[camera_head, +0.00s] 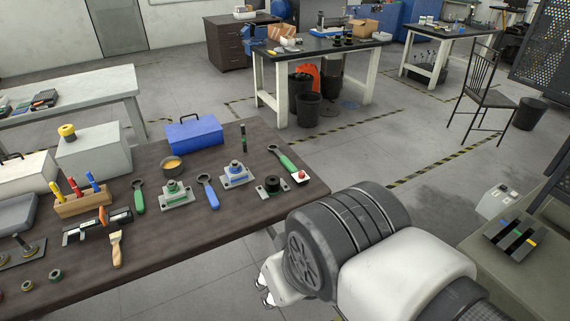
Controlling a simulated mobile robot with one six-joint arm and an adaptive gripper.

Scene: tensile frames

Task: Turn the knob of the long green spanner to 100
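The long green spanner (284,157) lies at the right end of the dark workbench, slanting down to the right. Its lower end meets a small white plate with a red knob (302,175). Any scale or number on the knob is too small to read. A shorter green spanner (138,197) lies farther left. My gripper (265,292) is in front of the bench's front edge, below and left of the red knob and well apart from it. Its two fingertips show apart with nothing between them. My arm hides part of the floor beside it.
The workbench (200,245) also carries a blue spanner (208,191), fixtures with green and blue parts, a black round part (272,184), a blue toolbox (194,133) and a brush (116,249). A dark upright cylinder (243,138) stands left of the long spanner. The bench's front middle is clear.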

